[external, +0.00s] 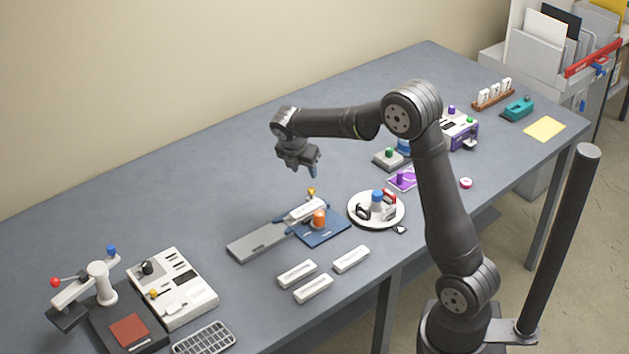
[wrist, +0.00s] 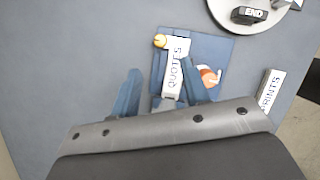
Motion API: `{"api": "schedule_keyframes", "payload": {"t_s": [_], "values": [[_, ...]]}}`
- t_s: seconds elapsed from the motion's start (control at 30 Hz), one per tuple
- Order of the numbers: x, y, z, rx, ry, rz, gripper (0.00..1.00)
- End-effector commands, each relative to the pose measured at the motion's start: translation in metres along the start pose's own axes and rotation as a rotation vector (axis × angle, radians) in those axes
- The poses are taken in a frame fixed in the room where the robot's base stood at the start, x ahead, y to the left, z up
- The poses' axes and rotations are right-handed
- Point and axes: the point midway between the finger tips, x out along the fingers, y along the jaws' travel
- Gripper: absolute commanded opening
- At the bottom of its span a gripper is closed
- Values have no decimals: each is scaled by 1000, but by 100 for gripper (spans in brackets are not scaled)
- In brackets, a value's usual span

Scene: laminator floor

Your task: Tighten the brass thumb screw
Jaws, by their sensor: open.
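The brass thumb screw (external: 311,190) is a small yellow knob at the far end of a white block (external: 305,210) on a blue plate (external: 331,229). In the wrist view the brass thumb screw (wrist: 160,41) sits at the top of the white block (wrist: 175,68) labelled QUOTES, on the blue plate (wrist: 217,50). My gripper (external: 311,171) is open and empty, above the plate and apart from the screw. In the wrist view its blue fingers (wrist: 160,70) lie either side of the block's lower part, with the screw beyond the fingertips.
An orange knob (external: 319,218) stands beside the white block. A grey slide (external: 258,243) extends left. A round white tray (external: 355,221) with small items is to the right. Several white labelled bars (external: 313,289) lie in front. The table behind the plate is clear.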

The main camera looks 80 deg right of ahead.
Motion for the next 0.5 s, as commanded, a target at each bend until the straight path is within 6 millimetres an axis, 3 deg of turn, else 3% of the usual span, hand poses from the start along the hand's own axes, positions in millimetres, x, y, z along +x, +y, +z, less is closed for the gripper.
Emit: {"api": "schedule_keyframes", "payload": {"t_s": [0.3,0.5], "values": [[67,-1,0,2,1,-3,42],[89,0,0,1,0,-1,42]]}}
